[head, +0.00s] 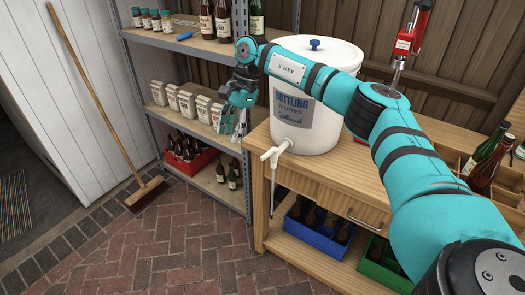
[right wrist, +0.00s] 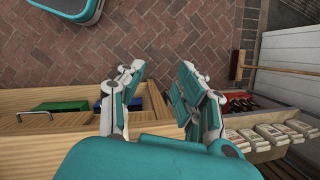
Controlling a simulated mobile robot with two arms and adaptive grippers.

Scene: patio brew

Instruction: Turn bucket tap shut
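The white bottling bucket (head: 310,122) stands upright on the wooden workbench (head: 330,172); its lid has a blue knob. Its tap (head: 276,151) sticks out low on the bucket's left side, with a thin tube (head: 272,188) hanging down past the bench edge. Whether the tap is open or shut is too small to tell. My right gripper (head: 232,124) is up and to the left of the tap, apart from it, pointing down. In the right wrist view my right gripper (right wrist: 161,88) has its fingers spread with nothing between them. My left gripper is not seen.
A metal shelf (head: 215,180) with paper bags (head: 188,102) and bottles stands behind my right gripper. Blue (head: 316,235) and green (head: 383,262) crates sit under the bench. A red bottle capper (head: 407,42) stands right of the bucket.

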